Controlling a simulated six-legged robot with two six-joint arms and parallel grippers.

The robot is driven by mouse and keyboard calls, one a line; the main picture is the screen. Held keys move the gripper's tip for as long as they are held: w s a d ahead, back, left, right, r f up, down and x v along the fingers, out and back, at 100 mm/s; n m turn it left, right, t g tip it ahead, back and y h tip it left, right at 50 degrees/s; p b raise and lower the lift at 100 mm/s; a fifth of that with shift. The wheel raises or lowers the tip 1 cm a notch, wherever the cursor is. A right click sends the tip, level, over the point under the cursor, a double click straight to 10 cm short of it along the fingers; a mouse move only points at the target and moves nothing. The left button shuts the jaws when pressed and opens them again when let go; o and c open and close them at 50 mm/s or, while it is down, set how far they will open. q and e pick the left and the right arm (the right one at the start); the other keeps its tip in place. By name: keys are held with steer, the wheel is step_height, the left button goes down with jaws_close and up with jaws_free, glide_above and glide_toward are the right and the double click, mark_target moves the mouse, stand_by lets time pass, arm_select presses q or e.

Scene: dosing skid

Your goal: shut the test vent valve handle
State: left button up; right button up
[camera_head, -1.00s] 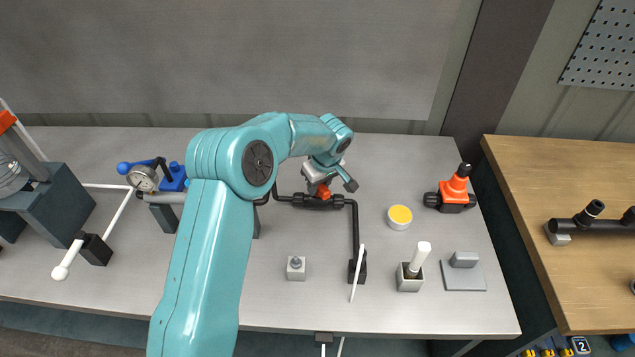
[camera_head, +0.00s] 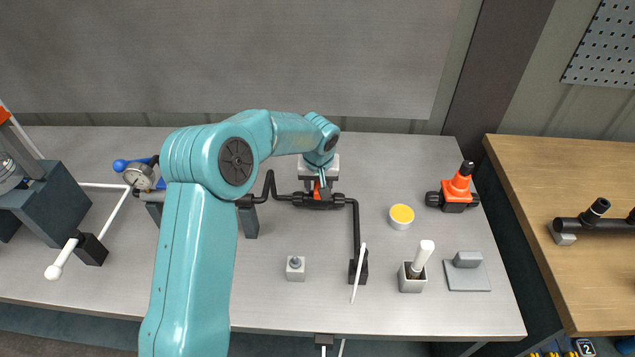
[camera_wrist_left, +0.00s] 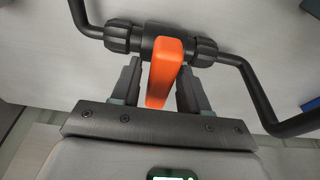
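An orange valve handle (camera_wrist_left: 166,72) sits on a black valve body in the black pipe at the back middle of the bench. It also shows, partly covered, in the head view (camera_head: 319,192). In the left wrist view the handle lies across the pipe line, pointing toward my gripper's palm. My left gripper (camera_wrist_left: 160,82) is open, with one finger on each side of the handle. A gap shows at the left finger; contact at the right finger is hard to tell. My right gripper is not in view.
An orange-topped black valve (camera_head: 458,186) stands at the right. A yellow-topped cup (camera_head: 401,216), a holder with a white-handled tool (camera_head: 411,282) and a small grey block (camera_head: 295,268) stand nearer the front. A gauge (camera_head: 139,177) is at the left.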

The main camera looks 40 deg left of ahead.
arm_select(q)
steer(key=shift+o, duration=1.4)
steer(key=shift+w+a+r+p+v, duration=0.2)
steer(key=shift+p+v, duration=0.45)
steer(key=shift+v, duration=0.5)
steer(key=shift+w+a+f+p+v, duration=0.1)
steer(key=shift+w+p+v, duration=0.2)
steer(key=shift+p+v, duration=0.6)
steer(key=shift+w+a+r+p+v, duration=0.15)
steer(key=shift+p+v, duration=0.25)
steer(key=shift+v, duration=1)
steer(key=shift+f, duration=0.1)
